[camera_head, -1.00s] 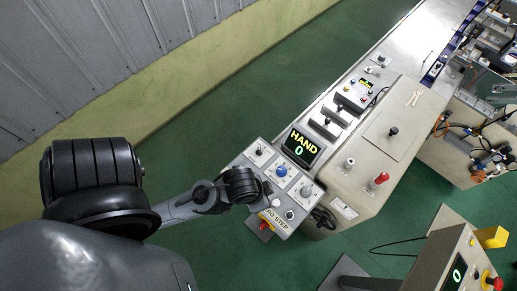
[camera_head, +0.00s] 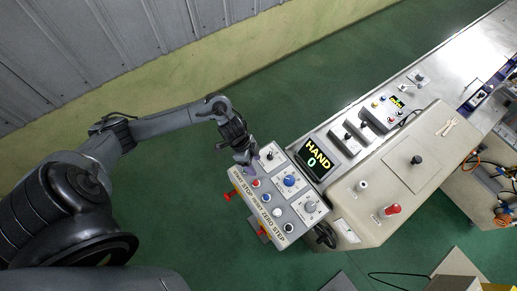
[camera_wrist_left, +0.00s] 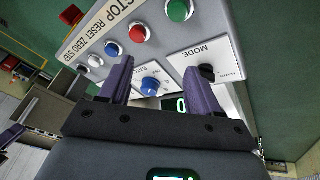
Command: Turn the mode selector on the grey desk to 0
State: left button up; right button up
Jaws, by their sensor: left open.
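The grey desk (camera_head: 240,196) is a tilted light-grey panel with knobs and buttons. The mode selector (camera_head: 269,156) is a small black knob on its white plate at the upper end; in the left wrist view it shows as a black knob (camera_wrist_left: 207,72) beside the word MODE. Its exact pointing is too small to read. My left gripper (camera_head: 250,162) is over this end of the desk, just left of the selector in the head view. In the left wrist view its purple fingers (camera_wrist_left: 158,66) are apart and empty, with the selector beyond the right fingertip, outside the gap.
A blue knob (camera_head: 289,181) and a grey knob (camera_head: 310,207) sit beside the selector. Several coloured buttons and a red one (camera_head: 254,184) line the near edge. A display (camera_head: 317,158) reads HAND 0. A beige cabinet (camera_head: 372,205) adjoins; green floor (camera_head: 240,95) lies open behind.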

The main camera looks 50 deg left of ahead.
pick_arm(q)
jog(key=t, duration=0.1)
send_near(270, 155)
jog(key=s+r, duration=0.1)
jog(key=r, duration=0.1)
jog(key=shift+y, duration=0.4)
jog(key=x, duration=1)
jog(key=shift+w+f+p, duration=0.2)
jog(key=shift+w+p, duration=0.15)
jog(key=shift+w, duration=0.1)
jog(key=shift+c, duration=0.4)
jog(key=shift+d, duration=0.1)
jog(key=c, duration=1)
